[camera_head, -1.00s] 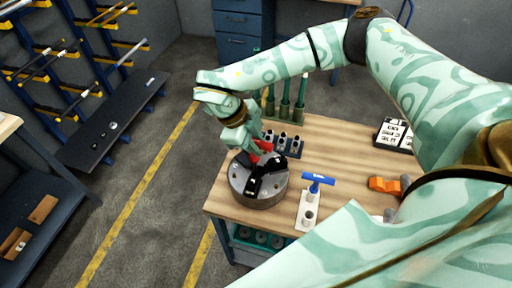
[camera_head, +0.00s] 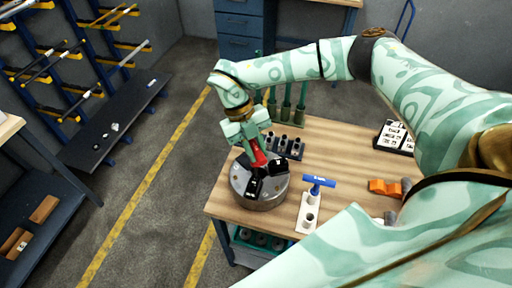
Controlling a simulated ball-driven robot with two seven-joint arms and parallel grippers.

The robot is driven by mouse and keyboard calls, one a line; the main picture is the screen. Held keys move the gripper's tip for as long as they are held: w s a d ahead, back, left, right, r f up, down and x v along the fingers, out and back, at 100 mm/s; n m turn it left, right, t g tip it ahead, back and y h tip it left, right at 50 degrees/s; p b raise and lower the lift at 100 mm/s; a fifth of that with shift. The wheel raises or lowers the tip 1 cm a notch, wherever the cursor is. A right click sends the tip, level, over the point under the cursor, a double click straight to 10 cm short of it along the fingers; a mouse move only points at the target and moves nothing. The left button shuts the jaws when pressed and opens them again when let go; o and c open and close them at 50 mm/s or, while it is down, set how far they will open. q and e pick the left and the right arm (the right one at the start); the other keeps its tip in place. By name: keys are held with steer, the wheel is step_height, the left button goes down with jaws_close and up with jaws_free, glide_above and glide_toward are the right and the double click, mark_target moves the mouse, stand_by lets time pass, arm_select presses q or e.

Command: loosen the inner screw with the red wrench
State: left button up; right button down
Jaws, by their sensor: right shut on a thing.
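The red wrench (camera_head: 259,157) is held in my right gripper (camera_head: 256,150), which is shut on it. The wrench points down at the round grey chuck (camera_head: 268,199), over its black jaws (camera_head: 255,188). The inner screw is too small to make out, and the gripper and wrench hide part of the chuck. I cannot tell whether the wrench tip touches a screw. My left gripper is not in view.
A blue T-handled tool (camera_head: 319,182) stands in a white holder (camera_head: 306,216) right of the chuck. A dark block with several sockets (camera_head: 283,147) is behind it. An orange object (camera_head: 384,187) lies further right. The wooden tabletop (camera_head: 345,160) between is mostly clear.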

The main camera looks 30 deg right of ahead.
steer(key=shift+a+p, duration=0.15)
steer(key=shift+p, duration=0.4)
stand_by(0.9)
steer(key=shift+f, duration=0.6)
stand_by(0.7)
steer(key=shift+r+n+h+p, duration=0.15)
steer(key=shift+n+h+p, duration=0.4)
steer(key=shift+n, duration=0.85)
steer(key=shift+p, duration=0.35)
